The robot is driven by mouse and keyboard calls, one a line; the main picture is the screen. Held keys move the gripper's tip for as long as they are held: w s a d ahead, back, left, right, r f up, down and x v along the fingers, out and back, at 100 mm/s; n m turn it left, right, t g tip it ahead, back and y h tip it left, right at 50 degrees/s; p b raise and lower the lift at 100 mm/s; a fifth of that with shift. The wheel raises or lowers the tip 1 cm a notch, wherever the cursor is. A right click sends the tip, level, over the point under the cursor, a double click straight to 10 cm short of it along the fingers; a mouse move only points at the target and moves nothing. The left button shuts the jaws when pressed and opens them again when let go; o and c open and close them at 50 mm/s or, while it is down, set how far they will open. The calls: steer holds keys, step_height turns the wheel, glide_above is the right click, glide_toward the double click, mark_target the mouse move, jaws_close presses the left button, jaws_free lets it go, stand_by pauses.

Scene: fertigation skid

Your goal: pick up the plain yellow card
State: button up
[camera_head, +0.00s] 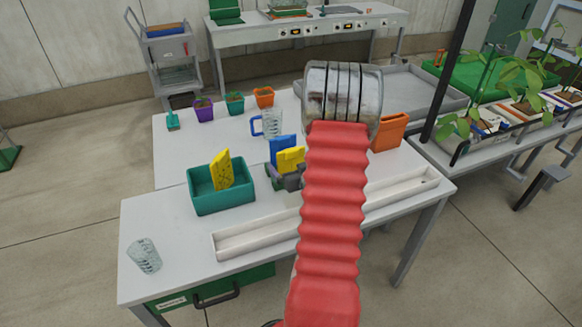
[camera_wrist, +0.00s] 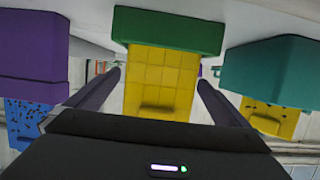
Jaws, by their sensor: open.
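In the wrist view my gripper (camera_wrist: 158,80) is open, with one finger on each side of a yellow card (camera_wrist: 160,75). This card has faint grid lines and no dark spots, and it joins a green block (camera_wrist: 168,30). I cannot tell whether the fingers touch it. To the right, a yellow card with dark spots (camera_wrist: 270,115) joins a teal block (camera_wrist: 270,70). To the left, a blue spotted card (camera_wrist: 35,113) joins a purple block (camera_wrist: 33,42). In the head view my red arm hides the gripper and whatever is at it.
In the head view a teal bin (camera_head: 220,200) holds a marked yellow card (camera_head: 221,172). Blue (camera_head: 283,148) and yellow (camera_head: 291,159) pieces stand beside my arm. A clear jug (camera_head: 270,122), a clear cup (camera_head: 144,256) and a white channel (camera_head: 250,240) are on the table.

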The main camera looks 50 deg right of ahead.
mark_target(291, 149)
steer(key=c, duration=1.1)
steer(key=shift+r, duration=0.1)
steer(key=shift+r, duration=4.95)
